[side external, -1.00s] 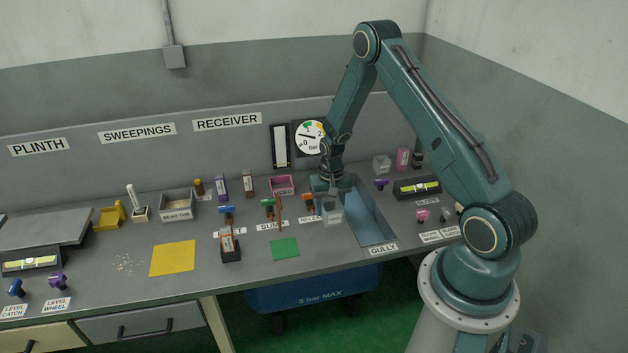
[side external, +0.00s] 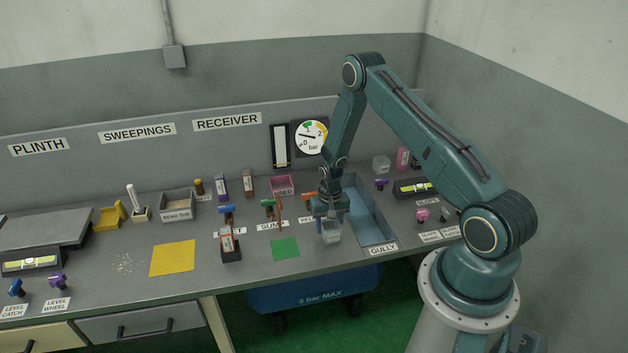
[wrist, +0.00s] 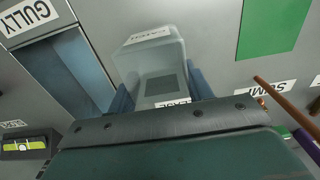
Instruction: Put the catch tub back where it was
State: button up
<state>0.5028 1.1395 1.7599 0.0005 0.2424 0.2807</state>
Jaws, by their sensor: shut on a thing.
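The catch tub (side external: 331,236) is a small clear, whitish container. In the wrist view the tub (wrist: 152,52) shows a label on its far rim. My gripper (side external: 329,213) is shut on the tub, with a blue finger on each side of it in the wrist view (wrist: 160,88). The tub is at the bench front, between the green square (side external: 285,249) and the blue gully (side external: 371,222). I cannot tell whether its base touches the bench. A dark grey square shows through the tub.
An orange-handled valve (side external: 310,197) stands close behind and left of my gripper. A brown rod stands by the green-handled valve (side external: 267,204). A block with an orange-brown piece (side external: 230,250) stands further left. The yellow square (side external: 172,259) lies clear.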

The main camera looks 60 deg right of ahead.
jog(key=shift+f, duration=0.3)
jog(key=shift+f, duration=0.15)
jog(key=o, duration=1.1)
jog(key=shift+c, duration=0.2)
notch_tip(320, 180, up, 12)
jog(key=shift+r, duration=0.2)
dwell(0.4)
